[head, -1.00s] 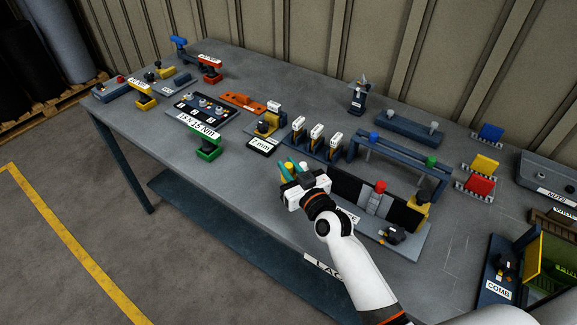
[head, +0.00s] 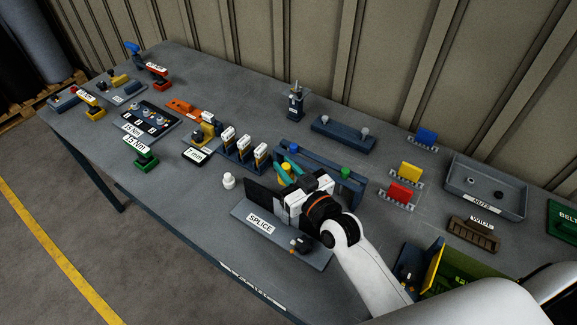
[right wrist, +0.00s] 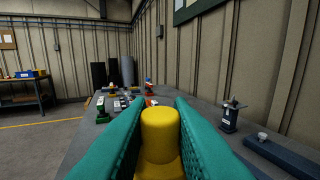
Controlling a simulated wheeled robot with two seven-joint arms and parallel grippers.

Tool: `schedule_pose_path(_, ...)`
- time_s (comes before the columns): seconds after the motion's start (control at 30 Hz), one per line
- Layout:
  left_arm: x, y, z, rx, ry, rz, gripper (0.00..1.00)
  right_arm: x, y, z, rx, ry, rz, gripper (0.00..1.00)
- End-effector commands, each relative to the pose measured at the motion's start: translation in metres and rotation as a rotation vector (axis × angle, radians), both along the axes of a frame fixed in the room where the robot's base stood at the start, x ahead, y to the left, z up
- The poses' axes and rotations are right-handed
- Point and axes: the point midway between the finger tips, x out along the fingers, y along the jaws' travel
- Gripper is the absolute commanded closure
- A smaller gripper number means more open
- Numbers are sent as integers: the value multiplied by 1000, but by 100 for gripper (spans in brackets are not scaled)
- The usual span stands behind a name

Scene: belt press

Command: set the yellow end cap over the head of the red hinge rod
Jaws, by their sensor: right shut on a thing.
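The yellow end cap (right wrist: 160,125) stands between the two teal fingers of my right gripper (right wrist: 160,135) in the right wrist view, a round upright top over a wider lower part. In the head view the right gripper (head: 290,178) is shut on the cap (head: 285,170), above the far side of the splice fixture (head: 244,215), in front of the blue rack. The red head of the hinge rod does not show now; my gripper and arm cover that part of the fixture. My left gripper is not in view.
The blue rack (head: 322,168) with blue (head: 293,148) and green (head: 345,172) knobs stands just behind the gripper. A small white piece (head: 228,181) stands left of the fixture. Red (head: 401,191) and yellow (head: 410,172) blocks are to the right. The table's front left is bare.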

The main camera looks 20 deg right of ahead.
Motion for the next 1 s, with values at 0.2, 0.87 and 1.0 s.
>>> schedule_pose_path(0.2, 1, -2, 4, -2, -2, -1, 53, 0, 0, 1, -1, 0, 0, 100)
schedule_pose_path(0.87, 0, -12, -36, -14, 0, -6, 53, 0, -1, -56, 0, 0, -1, 100)
schedule_pose_path(1.0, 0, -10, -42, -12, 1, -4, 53, 0, 0, -65, 0, 0, 0, 100)
